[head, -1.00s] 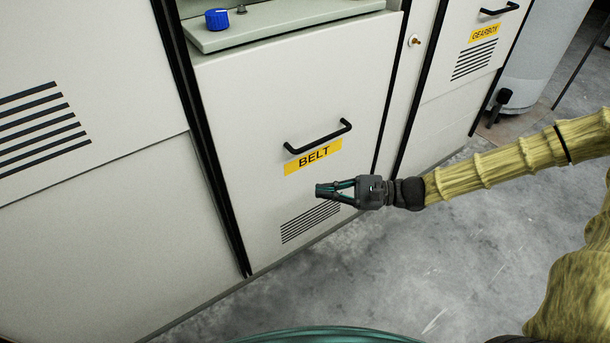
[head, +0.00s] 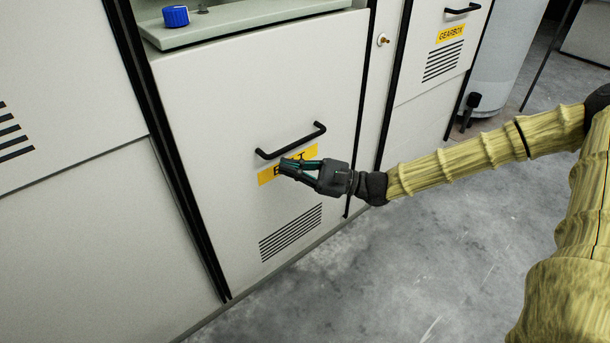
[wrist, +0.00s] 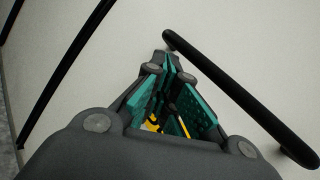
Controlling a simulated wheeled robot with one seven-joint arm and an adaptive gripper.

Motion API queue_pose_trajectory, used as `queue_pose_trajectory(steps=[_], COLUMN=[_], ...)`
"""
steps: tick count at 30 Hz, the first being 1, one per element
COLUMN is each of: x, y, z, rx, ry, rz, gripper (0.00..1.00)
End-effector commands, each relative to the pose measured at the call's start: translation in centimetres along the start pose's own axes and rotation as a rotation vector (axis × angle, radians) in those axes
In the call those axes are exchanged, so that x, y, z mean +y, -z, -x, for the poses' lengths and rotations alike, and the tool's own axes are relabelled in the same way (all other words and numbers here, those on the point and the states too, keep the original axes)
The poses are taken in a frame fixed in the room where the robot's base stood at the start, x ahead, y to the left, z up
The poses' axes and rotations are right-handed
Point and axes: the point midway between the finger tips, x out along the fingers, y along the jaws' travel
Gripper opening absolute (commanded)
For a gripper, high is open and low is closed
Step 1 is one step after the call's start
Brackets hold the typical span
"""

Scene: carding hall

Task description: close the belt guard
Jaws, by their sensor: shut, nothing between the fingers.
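The belt guard (head: 225,110) is a pale panel with a black bar handle (head: 291,141), a yellow BELT label (head: 268,175) and a slotted vent below. Dark lines run along its side edges; I cannot tell how far it stands from its frame. My gripper (head: 284,167) is shut and empty in front of the label, just below the handle, and hides part of the lettering. In the wrist view the shut fingertips (wrist: 170,62) are close to the panel, with the handle (wrist: 240,98) to their right. Contact with the panel cannot be made out.
Bare concrete floor (head: 440,250) lies in front.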

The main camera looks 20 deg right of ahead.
Motion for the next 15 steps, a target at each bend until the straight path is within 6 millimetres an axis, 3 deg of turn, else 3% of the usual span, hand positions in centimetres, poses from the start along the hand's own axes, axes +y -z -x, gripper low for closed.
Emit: queue_pose_trajectory(steps=[6, 15], x=[0.1, 0.0], y=[0.1, 0.0], z=[-2.0, -2.5], rx=[-0.001, 0.000], ry=[-0.002, 0.000], rz=[0.000, 0.001], gripper=[0.00, 0.00])
